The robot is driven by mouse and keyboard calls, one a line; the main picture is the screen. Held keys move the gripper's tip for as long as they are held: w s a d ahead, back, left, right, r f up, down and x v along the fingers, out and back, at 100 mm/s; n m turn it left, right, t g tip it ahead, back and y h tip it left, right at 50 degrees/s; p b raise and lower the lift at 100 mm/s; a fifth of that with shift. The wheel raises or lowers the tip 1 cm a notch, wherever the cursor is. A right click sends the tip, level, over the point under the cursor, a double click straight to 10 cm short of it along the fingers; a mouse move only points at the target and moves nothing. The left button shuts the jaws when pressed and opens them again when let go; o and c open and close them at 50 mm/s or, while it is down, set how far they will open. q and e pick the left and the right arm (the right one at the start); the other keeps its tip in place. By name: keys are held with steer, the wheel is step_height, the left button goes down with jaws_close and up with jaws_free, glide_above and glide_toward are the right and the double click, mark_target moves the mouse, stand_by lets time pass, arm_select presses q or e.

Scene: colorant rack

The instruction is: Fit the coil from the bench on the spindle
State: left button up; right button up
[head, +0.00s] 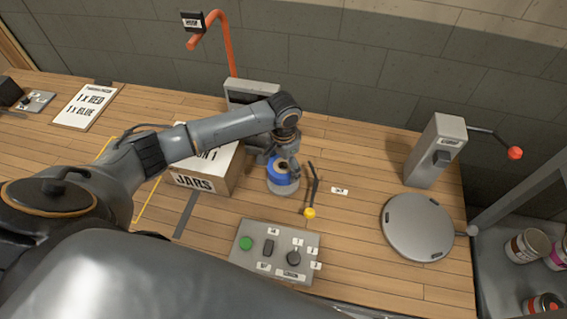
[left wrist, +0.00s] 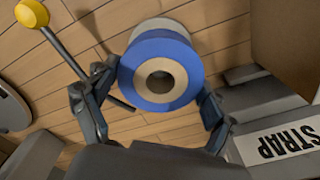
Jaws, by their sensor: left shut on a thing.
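The blue coil (head: 277,180) with a tan core shows in the middle of the head view. My left gripper (head: 287,166) is over it. In the left wrist view the coil (left wrist: 135,77) sits between the two fingers of my left gripper (left wrist: 158,85), which is shut on it. A pale round base (head: 284,190) shows just beneath the coil, and its rim (left wrist: 163,24) also shows in the wrist view. The coil's centre hole looks dark; I cannot tell whether a spindle pin is in it. My right gripper is not in view.
A lever with a yellow knob (head: 310,212) stands close right of the coil. A cardboard JARS box (head: 205,178) is close left. A button panel (head: 270,265) lies in front.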

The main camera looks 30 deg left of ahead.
arm_select(q)
steer(key=shift+f+b, duration=0.5)
steer(key=shift+f, duration=0.7)
steer(key=shift+f+b, duration=0.4)
steer(key=shift+f, duration=0.5)
steer(key=o, duration=1.1)
step_height(320, 180, up, 12)
steer(key=shift+r, duration=0.1)
